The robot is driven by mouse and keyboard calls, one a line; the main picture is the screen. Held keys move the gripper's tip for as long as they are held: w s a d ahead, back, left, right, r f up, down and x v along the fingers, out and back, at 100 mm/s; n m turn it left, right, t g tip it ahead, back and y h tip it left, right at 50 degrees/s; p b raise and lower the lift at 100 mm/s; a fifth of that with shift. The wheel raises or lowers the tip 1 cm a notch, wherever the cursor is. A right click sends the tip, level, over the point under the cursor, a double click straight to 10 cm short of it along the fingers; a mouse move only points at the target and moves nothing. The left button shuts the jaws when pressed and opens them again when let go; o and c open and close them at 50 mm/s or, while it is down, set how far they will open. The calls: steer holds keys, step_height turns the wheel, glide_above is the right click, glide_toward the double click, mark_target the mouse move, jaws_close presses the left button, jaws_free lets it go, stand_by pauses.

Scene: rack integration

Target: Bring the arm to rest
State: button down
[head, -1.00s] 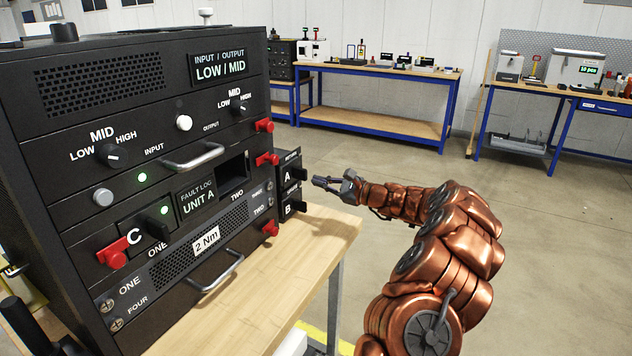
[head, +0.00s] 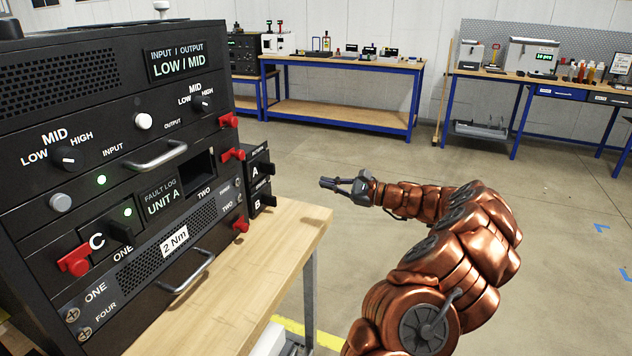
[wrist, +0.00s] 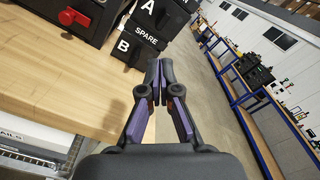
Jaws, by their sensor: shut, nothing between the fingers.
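My gripper (head: 325,183) is shut and empty in the head view. It is held in the air to the right of the rack and beyond the bench edge, pointing left. In the wrist view my gripper (wrist: 160,85) shows its fingers together with nothing between them. The black rack (head: 40,160) stands on the wooden bench at the left, with lit green lamps, knobs, red latches and handles. Modules A (head: 256,171) and B (head: 258,201) sit beside the rack at its right side, and the gripper is apart from them.
The wooden bench top (head: 290,232) has bare room right of the rack. Farther back stand a blue-framed workbench (head: 340,68) and another bench (head: 560,88) with boxes and bottles. The floor (head: 560,230) around my arm is open.

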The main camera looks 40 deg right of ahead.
steer(key=s+a+r+n+g+y+p, duration=0.1)
steer(key=a+r+n+g+y, duration=0.15)
steer(key=a, duration=0.65)
steer(key=a+r+n+g+y, duration=0.2)
steer(key=a+r+n+g, duration=0.15)
steer(key=a, duration=0.65)
steer(key=s+a+n+g+h+p, duration=0.1)
steer(key=s+a+n+g, duration=0.3)
steer(key=a, duration=0.5)
steer(key=s+a+n+g+h, duration=0.1)
steer(key=s+a+n+g, duration=0.25)
steer(key=s+a, duration=0.45)
steer(key=s+a+f+n+g+h+p, duration=0.1)
steer(key=s+a+f+n+h, duration=0.15)
steer(key=s, duration=0.35)
steer(key=s+a+f+n+g+h, duration=0.1)
steer(key=s+a+n+g+h, duration=0.15)
steer(key=s, duration=0.45)
steer(key=s+d+f+n+h+p, duration=0.1)
steer(key=s+d+f+n+h, duration=0.1)
steer(key=s, duration=0.5)
steer(key=s+d+f+n+h, duration=0.1)
steer(key=s+d+f+h, duration=0.1)
steer(key=s+d+h, duration=0.2)
steer(key=s+d, duration=0.2)
steer(key=s, duration=0.1)
steer(key=shift+s+n+h+p, duration=0.2)
steer(key=shift+n+h+p, duration=0.15)
